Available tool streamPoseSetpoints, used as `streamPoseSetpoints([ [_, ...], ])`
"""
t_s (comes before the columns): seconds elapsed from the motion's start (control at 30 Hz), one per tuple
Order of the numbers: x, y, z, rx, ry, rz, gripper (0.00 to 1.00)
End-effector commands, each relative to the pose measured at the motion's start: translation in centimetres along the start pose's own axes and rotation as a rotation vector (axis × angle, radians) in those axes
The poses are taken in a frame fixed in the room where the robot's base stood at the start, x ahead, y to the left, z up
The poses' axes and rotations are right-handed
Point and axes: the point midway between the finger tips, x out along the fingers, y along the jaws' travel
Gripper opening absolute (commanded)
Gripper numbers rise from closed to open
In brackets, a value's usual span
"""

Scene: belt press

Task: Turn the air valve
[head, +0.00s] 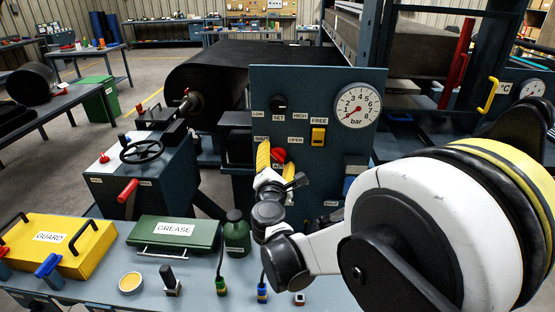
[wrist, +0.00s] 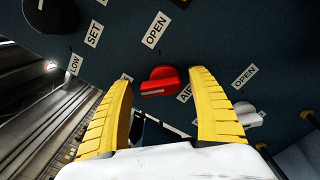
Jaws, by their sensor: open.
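The air valve is a red handle (wrist: 163,81) on the dark blue panel, beside a label reading AIR. In the head view the red handle (head: 279,155) shows just past my gripper's fingers, low on the panel and partly hidden. My gripper (wrist: 161,82) is open, with its yellow ridged fingers on either side of the handle in the wrist view. In the head view my gripper (head: 276,165) points at the panel. I cannot tell whether the fingers reach around the handle or stop short of it. I see no contact.
The panel (head: 345,85) also carries a round bar gauge (head: 358,106) with its needle low, a black knob (head: 279,103) and a yellow switch (head: 318,135). A handwheel (head: 143,151) stands left. The bench in front holds a yellow guard box (head: 95,262) and a green grease box (head: 190,236).

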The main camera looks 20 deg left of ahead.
Motion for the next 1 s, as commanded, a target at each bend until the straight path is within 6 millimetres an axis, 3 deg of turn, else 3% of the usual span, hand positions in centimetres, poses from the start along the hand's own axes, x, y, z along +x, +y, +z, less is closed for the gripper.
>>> streamPoseSetpoints([
  [0.27, 0.15, 0.01, 0.04, 0.0, 0.0, 0.0, 0.67],
  [0.43, 0.13, 0.01, 0.04, 0.001, 0.0, 0.0, 0.16],
  [1.0, 0.16, -0.03, 0.1, 0.099, 0.0, 0.0, 0.16],
])
